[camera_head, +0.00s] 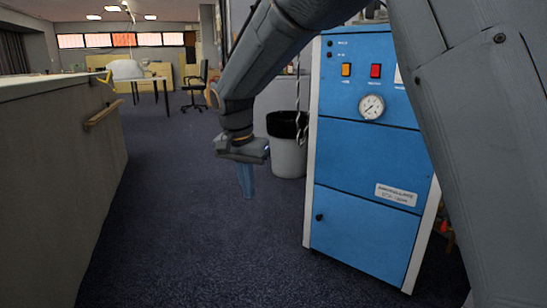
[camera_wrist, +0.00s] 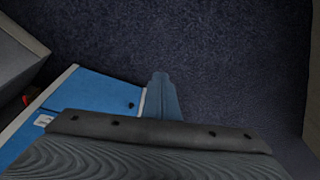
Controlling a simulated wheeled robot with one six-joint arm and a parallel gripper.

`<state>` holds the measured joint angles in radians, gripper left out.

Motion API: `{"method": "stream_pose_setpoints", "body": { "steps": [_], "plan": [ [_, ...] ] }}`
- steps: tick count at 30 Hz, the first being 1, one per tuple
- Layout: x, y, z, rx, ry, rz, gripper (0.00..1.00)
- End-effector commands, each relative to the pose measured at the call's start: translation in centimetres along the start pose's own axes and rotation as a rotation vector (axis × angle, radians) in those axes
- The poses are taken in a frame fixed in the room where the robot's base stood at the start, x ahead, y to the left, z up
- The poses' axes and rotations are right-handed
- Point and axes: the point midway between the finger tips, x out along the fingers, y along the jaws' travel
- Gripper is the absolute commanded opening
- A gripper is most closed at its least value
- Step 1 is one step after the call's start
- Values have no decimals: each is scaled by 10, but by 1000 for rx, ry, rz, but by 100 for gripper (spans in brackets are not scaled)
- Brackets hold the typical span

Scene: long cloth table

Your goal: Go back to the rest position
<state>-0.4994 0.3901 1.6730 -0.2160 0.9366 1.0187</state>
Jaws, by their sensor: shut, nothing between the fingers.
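My gripper (camera_head: 246,182) hangs from my arm in the middle of the head view, pointing down over the dark blue carpet. Its blue fingers are together and hold nothing. In the wrist view the shut gripper (camera_wrist: 160,80) shows above the carpet, with part of my wrist across the bottom of the picture. My arm comes down from the top right of the head view and hides part of the background.
A blue cabinet (camera_head: 350,150) with a gauge stands right of my gripper; it also shows in the wrist view (camera_wrist: 95,92). A grey bin (camera_head: 288,158) stands behind. A long counter (camera_head: 60,150) runs along the left. Carpet (camera_head: 170,230) between is clear.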

Motion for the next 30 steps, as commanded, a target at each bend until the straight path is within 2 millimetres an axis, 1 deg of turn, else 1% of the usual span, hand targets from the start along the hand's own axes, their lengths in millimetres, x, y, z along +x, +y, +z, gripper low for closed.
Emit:
{"method": "stream_pose_setpoints", "body": {
  "steps": [1, 2, 3, 5, 6, 8, 9, 12, 15, 21, 27, 28, 30],
  "plan": [
    [-15, 9, 25, -67, -19, -15, 0],
    [-20, 15, 40, -112, -32, -23, 0],
    [-28, 23, 59, -169, -48, -35, 0],
    [-37, 36, 88, -256, -71, -55, 0],
    [-43, 46, 107, -312, -87, -69, 0],
    [-51, 62, 136, -398, -107, -90, 0],
    [-55, 73, 154, -453, -120, -106, 0],
    [-63, 100, 198, -582, -147, -142, 0],
    [-66, 123, 231, -684, -166, -173, 0],
    [-66, 160, 279, -832, -189, -221, 0],
    [-64, 193, 317, -953, -204, -262, 0],
    [-63, 198, 322, -969, -206, -269, 0],
    [-72, 198, 315, -950, -206, -260, 0]
  ]
}}
